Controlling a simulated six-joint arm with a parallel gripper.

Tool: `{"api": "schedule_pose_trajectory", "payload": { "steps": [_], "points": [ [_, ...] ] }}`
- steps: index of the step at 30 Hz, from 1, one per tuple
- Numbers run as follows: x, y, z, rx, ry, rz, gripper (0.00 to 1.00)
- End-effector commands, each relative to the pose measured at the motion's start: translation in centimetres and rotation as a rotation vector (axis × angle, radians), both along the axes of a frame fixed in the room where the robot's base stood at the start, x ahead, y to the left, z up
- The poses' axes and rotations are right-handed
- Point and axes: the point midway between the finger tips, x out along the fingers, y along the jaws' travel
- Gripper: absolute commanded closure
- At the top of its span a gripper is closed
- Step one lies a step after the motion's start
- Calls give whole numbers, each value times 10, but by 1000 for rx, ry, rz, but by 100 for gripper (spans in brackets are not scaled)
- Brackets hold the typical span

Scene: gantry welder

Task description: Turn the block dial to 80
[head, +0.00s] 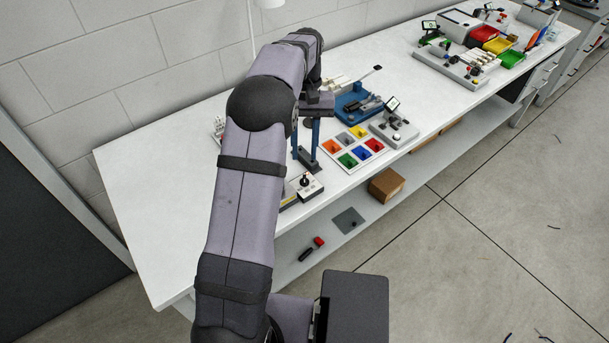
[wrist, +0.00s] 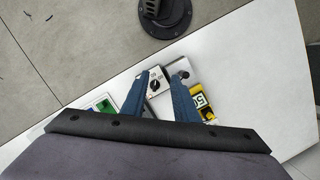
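In the wrist view, the block dial (wrist: 155,83) is a small white block with a round dark dial and markings on its top. The dial setting is too small to read. My gripper (wrist: 158,74) is open, with its two blue fingers spread on either side of the block. I see no clear contact with the dial. In the head view, my gripper (head: 306,146) points down over the bench, and a white block with a dark knob (head: 312,188) shows just in front of it near the front edge.
Beside the dial in the wrist view are a dark round knob (wrist: 179,76) and a yellow block with a number (wrist: 202,103). A tray of coloured compartments (head: 383,144) stands to the right in the head view. The bench's left end (head: 150,200) is clear.

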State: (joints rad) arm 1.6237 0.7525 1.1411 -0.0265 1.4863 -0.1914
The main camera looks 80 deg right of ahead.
Motion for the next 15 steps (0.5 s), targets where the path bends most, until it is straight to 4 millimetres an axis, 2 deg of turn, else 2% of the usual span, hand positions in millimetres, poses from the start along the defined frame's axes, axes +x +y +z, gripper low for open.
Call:
{"api": "schedule_pose_trajectory", "payload": {
  "steps": [3, 6, 12, 15],
  "points": [
    [4, 14, -44, -3, -14, 3, 73],
    [6, 9, -69, -60, -19, 4, 73],
    [5, -27, -75, -206, -17, 9, 73],
    [5, -34, -76, -235, -16, 12, 73]
  ]
}}
